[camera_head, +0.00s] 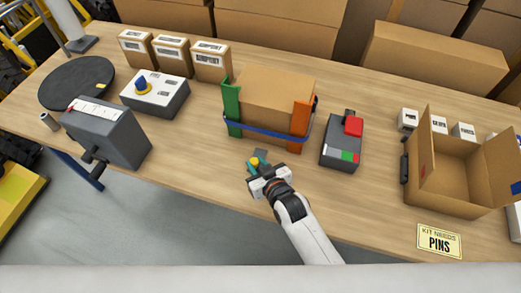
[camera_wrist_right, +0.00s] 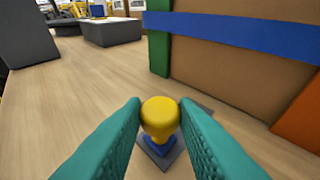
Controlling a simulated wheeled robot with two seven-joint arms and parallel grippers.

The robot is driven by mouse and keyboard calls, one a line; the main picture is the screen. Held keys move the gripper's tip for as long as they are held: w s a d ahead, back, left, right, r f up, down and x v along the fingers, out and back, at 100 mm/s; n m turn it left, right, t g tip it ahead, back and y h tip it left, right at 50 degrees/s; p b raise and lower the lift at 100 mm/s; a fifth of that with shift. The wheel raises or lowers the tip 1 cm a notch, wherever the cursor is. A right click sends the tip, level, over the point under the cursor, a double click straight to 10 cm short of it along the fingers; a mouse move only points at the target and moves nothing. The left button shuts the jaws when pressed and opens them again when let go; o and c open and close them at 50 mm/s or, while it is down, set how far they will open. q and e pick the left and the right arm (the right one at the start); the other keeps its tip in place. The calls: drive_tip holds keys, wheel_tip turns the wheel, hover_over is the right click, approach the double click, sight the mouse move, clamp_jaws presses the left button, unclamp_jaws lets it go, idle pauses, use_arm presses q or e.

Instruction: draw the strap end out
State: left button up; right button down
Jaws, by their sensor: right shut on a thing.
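A brown carton (camera_head: 275,85) stands near the middle of the table with a green corner guard (camera_head: 231,108) and an orange one (camera_head: 301,120). A blue strap (camera_head: 262,132) runs around it; it also crosses the carton in the right wrist view (camera_wrist_right: 235,34). In front of the carton is a yellow knob (camera_wrist_right: 160,115) with a blue neck, over a grey square plate (camera_wrist_right: 165,152). My right gripper (camera_head: 255,164) is shut on the yellow knob, one teal finger on each side. I cannot make out a loose strap end. My left gripper is not in view.
A dark box with a red block (camera_head: 353,126) stands right of the carton. A grey machine with a crank (camera_head: 108,132) stands left, at the front edge. An open cardboard box (camera_head: 460,175) and a "PINS" card (camera_head: 439,241) are at right.

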drive_tip(key=shift+s+a+f, duration=0.1)
drive_tip(key=shift+s, duration=0.05)
drive_tip(key=c, duration=1.2)
unclamp_jaws()
drive_tip(key=shift+s, duration=0.1)
drive_tip(key=shift+o, duration=0.2)
drive_tip(key=b+v, duration=0.1)
drive_tip(key=v, duration=0.9)
drive_tip(key=shift+s, duration=0.35)
drive_tip(key=shift+s+d+r, duration=0.45)
drive_tip(key=shift+s, duration=0.05)
